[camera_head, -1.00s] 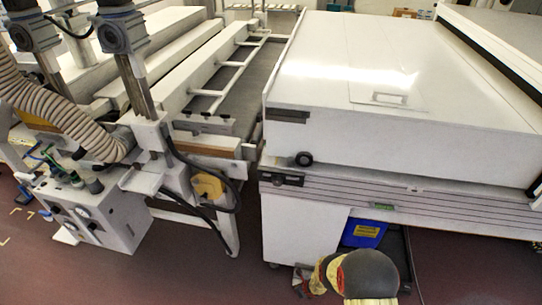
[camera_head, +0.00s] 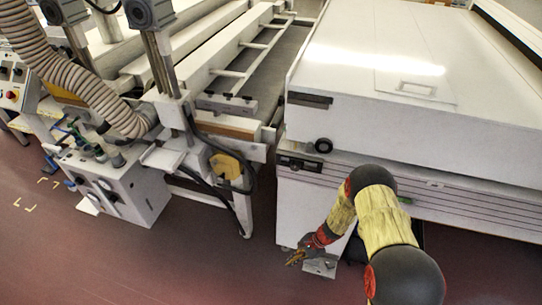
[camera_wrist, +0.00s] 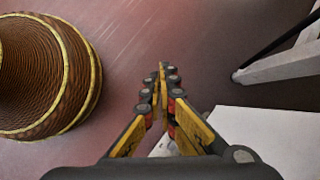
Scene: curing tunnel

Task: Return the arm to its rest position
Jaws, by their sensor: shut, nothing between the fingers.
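My arm shows at the lower right of the head view, with yellow-beige sleeves and dark round joints, reaching down in front of the white machine. My gripper (camera_head: 292,262) is at its end, low over the floor near the base of the white machine (camera_head: 300,215). In the wrist view my gripper (camera_wrist: 162,70) has its yellow and black fingers together, with nothing between them. The wrist view looks down at the reddish floor.
The white curing tunnel (camera_head: 400,130) fills the right side. A machine with a ribbed hose (camera_head: 100,95) and a control box (camera_head: 120,190) stands at the left. A white leg (camera_wrist: 280,68) is at the wrist view's right. Open reddish floor (camera_head: 130,265) lies at lower left.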

